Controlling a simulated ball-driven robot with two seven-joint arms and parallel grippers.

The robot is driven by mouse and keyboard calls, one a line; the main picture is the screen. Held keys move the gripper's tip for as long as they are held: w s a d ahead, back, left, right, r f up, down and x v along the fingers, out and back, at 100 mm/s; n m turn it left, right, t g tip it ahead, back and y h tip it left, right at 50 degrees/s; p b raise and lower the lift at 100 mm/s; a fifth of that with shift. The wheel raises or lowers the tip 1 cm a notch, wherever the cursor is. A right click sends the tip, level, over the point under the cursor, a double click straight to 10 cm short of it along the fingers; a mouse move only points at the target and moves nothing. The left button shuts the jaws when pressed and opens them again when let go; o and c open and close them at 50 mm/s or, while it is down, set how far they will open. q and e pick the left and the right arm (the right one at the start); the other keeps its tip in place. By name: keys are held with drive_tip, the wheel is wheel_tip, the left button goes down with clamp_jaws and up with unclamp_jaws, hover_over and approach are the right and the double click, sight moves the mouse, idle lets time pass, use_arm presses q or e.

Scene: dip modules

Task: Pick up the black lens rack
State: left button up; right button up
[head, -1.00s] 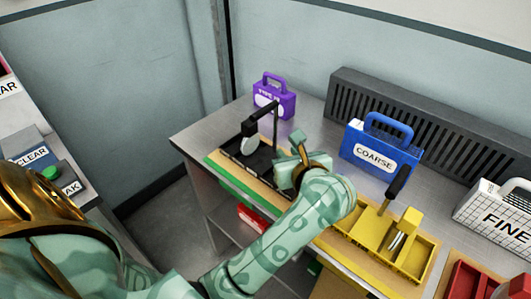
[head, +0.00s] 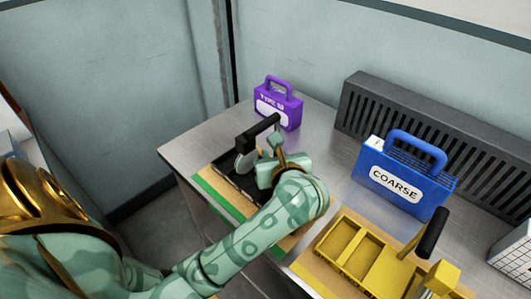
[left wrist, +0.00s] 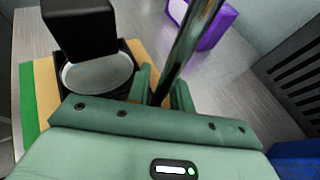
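The black lens rack (head: 231,178) sits on a board with a green edge at the table's left end. It has a post with a black crossbar handle (head: 257,132) on top, and a round pale lens stands in it. In the left wrist view, the handle (left wrist: 78,28) looms large over the lens and the tray. My left gripper (head: 272,148) is down at the rack. In the left wrist view, its fingers (left wrist: 163,88) stand on either side of the post, close to it. I cannot tell whether they press on it. My right gripper is not in view.
A purple case (head: 279,104) stands behind the rack. A blue COARSE case (head: 403,175) stands to the right, before a dark slotted panel (head: 440,130). A yellow rack (head: 365,250) with its own black handle lies at front right. Bare metal table lies between them.

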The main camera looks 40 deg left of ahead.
use_arm(q)
drive_tip(key=shift+s+d+r, duration=0.15)
drive_tip(key=shift+s, duration=0.05)
drive_tip(key=c, duration=0.3)
drive_tip(key=shift+w, duration=0.15)
clamp_jaws()
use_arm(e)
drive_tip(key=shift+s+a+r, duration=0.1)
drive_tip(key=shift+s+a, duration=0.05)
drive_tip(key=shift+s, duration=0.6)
